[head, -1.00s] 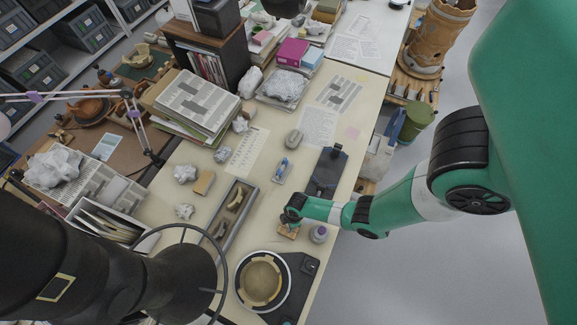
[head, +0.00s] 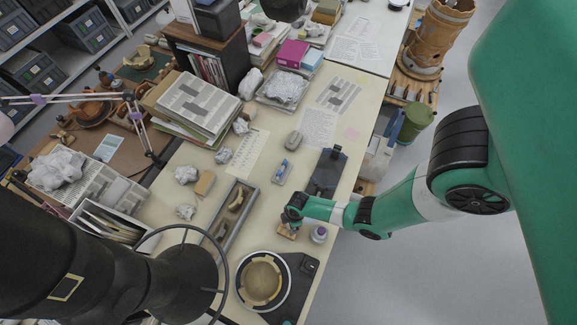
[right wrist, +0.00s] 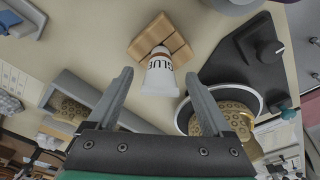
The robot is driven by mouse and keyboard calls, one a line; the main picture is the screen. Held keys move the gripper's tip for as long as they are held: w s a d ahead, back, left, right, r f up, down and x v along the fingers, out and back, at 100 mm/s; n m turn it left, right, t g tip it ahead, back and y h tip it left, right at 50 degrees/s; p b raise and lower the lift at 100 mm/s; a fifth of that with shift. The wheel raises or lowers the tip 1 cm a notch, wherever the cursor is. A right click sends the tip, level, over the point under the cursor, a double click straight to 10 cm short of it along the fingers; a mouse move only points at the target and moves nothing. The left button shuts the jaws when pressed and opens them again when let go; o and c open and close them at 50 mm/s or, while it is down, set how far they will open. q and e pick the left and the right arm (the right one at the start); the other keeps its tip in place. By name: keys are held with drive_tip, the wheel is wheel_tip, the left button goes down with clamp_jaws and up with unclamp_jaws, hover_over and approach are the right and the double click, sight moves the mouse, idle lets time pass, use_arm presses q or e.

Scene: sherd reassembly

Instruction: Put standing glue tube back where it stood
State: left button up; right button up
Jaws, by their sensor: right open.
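The white glue tube (right wrist: 160,76), lettered GLUE, stands in the right wrist view with its dark-ringed end at a wooden block (right wrist: 162,42). The block also shows in the head view (head: 287,232), just under my right gripper (head: 289,222). My right gripper in the wrist view (right wrist: 158,82) is open, its fingers on either side of the tube with visible gaps. In the head view the tube is hidden by the gripper. My left arm comes in at the lower left, but its gripper does not show.
A round turntable with a bowl (head: 262,282) stands close in front of the block. A small purple-topped jar (head: 319,234) is at its right, near the table edge. A grey tray with sherds (head: 232,213) lies to the left. A dark flat device (head: 327,172) lies behind.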

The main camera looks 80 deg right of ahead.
wheel_tip(320, 180, up, 10)
drive_tip(key=s+p, duration=0.1)
drive_tip(key=p, duration=0.7)
drive_tip(key=shift+s+d+p, duration=0.15)
drive_tip(key=shift+d+p, duration=0.15)
drive_tip(key=shift+f, duration=0.15)
